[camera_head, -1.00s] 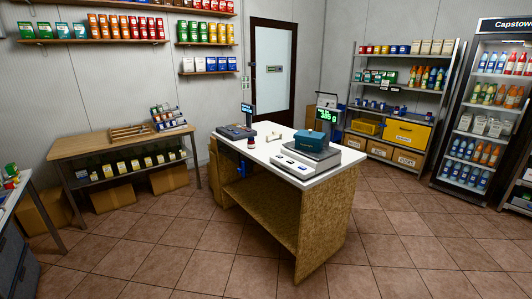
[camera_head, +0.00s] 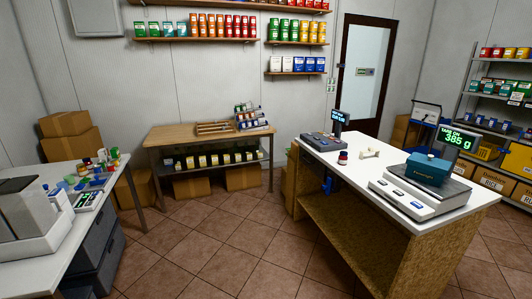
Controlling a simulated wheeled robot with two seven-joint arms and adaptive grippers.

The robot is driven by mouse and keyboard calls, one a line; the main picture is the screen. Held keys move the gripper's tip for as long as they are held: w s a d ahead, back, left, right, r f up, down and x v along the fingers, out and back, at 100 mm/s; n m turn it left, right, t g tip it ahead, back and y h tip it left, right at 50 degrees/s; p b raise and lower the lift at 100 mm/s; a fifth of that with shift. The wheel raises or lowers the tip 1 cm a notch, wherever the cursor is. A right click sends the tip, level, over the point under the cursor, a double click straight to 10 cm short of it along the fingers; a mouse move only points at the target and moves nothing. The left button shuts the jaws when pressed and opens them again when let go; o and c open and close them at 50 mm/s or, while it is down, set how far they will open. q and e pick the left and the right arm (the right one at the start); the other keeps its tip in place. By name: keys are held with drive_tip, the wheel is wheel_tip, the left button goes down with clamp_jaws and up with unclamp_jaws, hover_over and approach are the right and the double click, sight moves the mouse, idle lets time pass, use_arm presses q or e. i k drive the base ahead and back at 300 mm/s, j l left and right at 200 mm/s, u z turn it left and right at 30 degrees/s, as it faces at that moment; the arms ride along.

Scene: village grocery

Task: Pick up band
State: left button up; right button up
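I cannot make out a band in this view. The white-topped counter (camera_head: 345,178) at the right carries a scale (camera_head: 413,195) with a teal box (camera_head: 428,169) on it. A small dark jar with a red lid (camera_head: 343,157) and a small pale object (camera_head: 369,153) lie behind the scale. On the white table (camera_head: 75,230) at the left are several small colourful items (camera_head: 97,168), too small to tell apart. Neither of my grippers is in view.
A wooden table (camera_head: 172,138) with a tray and small packs stands against the back wall. The tiled floor (camera_head: 215,240) between left table and counter is clear.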

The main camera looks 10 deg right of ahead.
sight(371, 149)
drive_tip(key=i+j+u, duration=0.1)
drive_tip(key=i+u, duration=0.3)
drive_tip(key=i, duration=0.4)
drive_tip(key=i+j, duration=0.1)
drive_tip(key=i, duration=3.1)
drive_tip(key=i+j+z, duration=0.1)
drive_tip(key=i+z, duration=0.35)
drive_tip(key=i, duration=0.15)
drive_tip(key=i+z, duration=0.15)
drive_tip(key=z, duration=0.3)
drive_tip(key=i+j+z, duration=0.1)
drive_tip(key=z, duration=0.35)
drive_tip(key=i+j+z, duration=0.1)
drive_tip(key=z, duration=0.3)
drive_tip(key=i+j+z, duration=0.1)
drive_tip(key=z, duration=0.35)
drive_tip(key=k+j, duration=0.05)
drive_tip(key=j, duration=0.05)
